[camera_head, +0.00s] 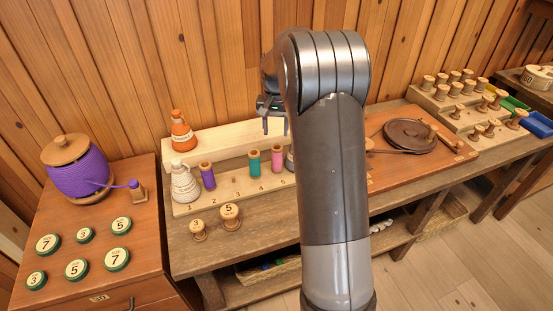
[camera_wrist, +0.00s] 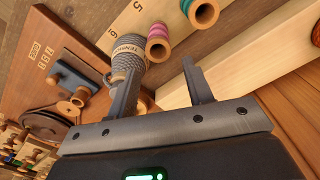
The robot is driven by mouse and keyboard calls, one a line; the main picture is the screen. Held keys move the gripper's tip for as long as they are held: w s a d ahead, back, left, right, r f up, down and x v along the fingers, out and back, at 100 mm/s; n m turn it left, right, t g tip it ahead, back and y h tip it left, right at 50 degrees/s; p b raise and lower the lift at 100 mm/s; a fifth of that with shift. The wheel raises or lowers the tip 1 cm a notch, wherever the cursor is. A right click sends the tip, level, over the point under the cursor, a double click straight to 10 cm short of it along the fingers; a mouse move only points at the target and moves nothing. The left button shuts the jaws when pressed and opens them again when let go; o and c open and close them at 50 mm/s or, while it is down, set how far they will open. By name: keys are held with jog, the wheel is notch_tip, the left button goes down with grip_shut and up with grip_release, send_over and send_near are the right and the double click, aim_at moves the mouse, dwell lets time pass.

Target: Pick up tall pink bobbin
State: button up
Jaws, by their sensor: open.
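The pink bobbin (camera_head: 277,157) stands upright on the light wooden stepped rack, right of the teal bobbin (camera_head: 254,164). In the wrist view the pink bobbin (camera_wrist: 158,34) shows its wooden end, beyond and roughly between the finger tips, and apart from them. My gripper (camera_wrist: 158,75) is open and empty. In the head view my gripper (camera_head: 271,116) is above the rack's back step, partly hidden by my arm.
A grey cone (camera_wrist: 130,52) stands close beside the pink bobbin, by the left finger. A purple bobbin (camera_head: 207,175), a white cone (camera_head: 184,184) and an orange cone (camera_head: 182,133) are on the left of the rack. The wooden wall is close behind.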

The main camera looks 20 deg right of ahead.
aim_at(277, 154)
jog(key=f, duration=1.1)
jog(key=shift+d+f, duration=0.2)
jog(key=shift+d, duration=0.05)
jog(key=c, duration=0.8)
